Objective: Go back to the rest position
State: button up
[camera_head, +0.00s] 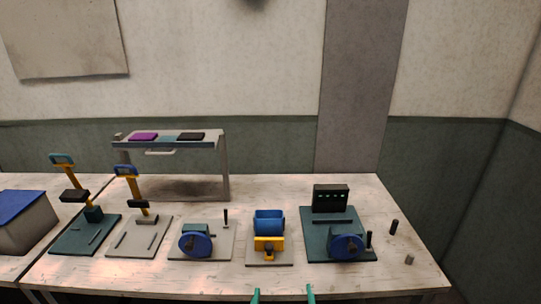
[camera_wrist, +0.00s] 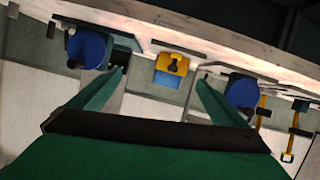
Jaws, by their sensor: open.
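My gripper (camera_head: 283,294) shows only as two green fingertips at the bottom edge of the head view, in front of the table's front edge. In the wrist view my gripper (camera_wrist: 160,82) has its two green fingers spread wide apart. Nothing is between the fingers. The yellow and blue device (camera_wrist: 172,68) appears beyond the gap, apart from the fingers. In the head view this device (camera_head: 269,224) stands on a flat plate in the middle of the table, beyond the gripper.
The table (camera_head: 375,281) carries lever presses (camera_head: 137,213) at left and blue-wheeled machines (camera_head: 195,243) (camera_head: 346,245). A shelf (camera_head: 215,138) stands at the back. A blue-lidded box (camera_head: 22,230) is far left. Small dark cylinders (camera_head: 394,227) lie at right. The table's right rear is mostly clear.

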jog(key=s+d+f+n, duration=0.1)
jog(key=s+f, duration=0.7)
jog(key=s, duration=0.1)
jog(key=s+a+f+m, duration=0.1)
jog(key=s+a, duration=0.1)
jog(key=s, duration=1)
jog(key=s+a+f+m+t, duration=0.1)
jog(key=s+a+f, duration=0.1)
jog(key=s, duration=1.1)
jog(key=shift+a+f+y, duration=0.2)
jog(key=shift+f+y, duration=0.05)
jog(key=shift+y, duration=0.15)
